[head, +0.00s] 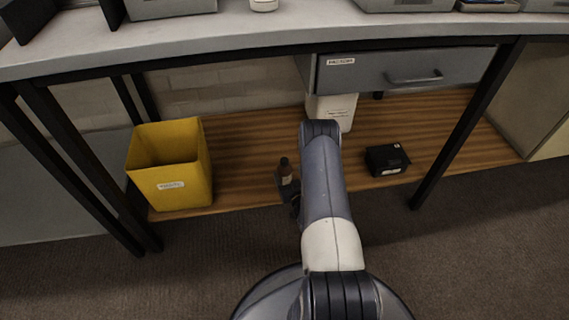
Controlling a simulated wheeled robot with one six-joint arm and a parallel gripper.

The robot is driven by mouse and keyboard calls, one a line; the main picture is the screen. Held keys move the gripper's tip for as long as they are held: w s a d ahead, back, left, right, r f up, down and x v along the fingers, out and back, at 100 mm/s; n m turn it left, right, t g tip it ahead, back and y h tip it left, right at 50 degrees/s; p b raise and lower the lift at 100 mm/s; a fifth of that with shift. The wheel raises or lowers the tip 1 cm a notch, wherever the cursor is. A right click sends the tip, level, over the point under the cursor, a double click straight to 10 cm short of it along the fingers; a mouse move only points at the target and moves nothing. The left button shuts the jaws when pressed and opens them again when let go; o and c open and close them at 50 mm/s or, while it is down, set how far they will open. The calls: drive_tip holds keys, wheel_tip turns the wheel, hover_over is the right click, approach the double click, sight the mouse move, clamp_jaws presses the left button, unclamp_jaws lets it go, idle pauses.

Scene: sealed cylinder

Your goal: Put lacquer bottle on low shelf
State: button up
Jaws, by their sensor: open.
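A small brown lacquer bottle (285,173) with a dark cap stands upright near the front edge of the wooden low shelf (241,150), between a yellow bin and my arm. My gripper (287,187) is open, low at the bottle's base and just left of my arm. Most of it is hidden by my arm, and I cannot tell whether its fingers touch the bottle. The bottle's foot is partly covered by the dark gripper parts, so its exact contact with the shelf is unclear.
The yellow bin (184,190) stands at the shelf's left end. A white container (341,112) is behind my arm, and a black box (387,160) lies to the right. A drawer (405,72) hangs above; dark table legs (465,125) frame the opening.

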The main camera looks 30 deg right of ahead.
drive_tip(key=shift+s+a+r+p, duration=0.1)
drive_tip(key=shift+s+a+p, duration=0.1)
drive_tip(key=shift+s, duration=1.1)
drive_tip(key=shift+s+a+r+p, duration=0.1)
drive_tip(key=shift+s+a+p, duration=0.1)
drive_tip(key=shift+s, duration=1.05)
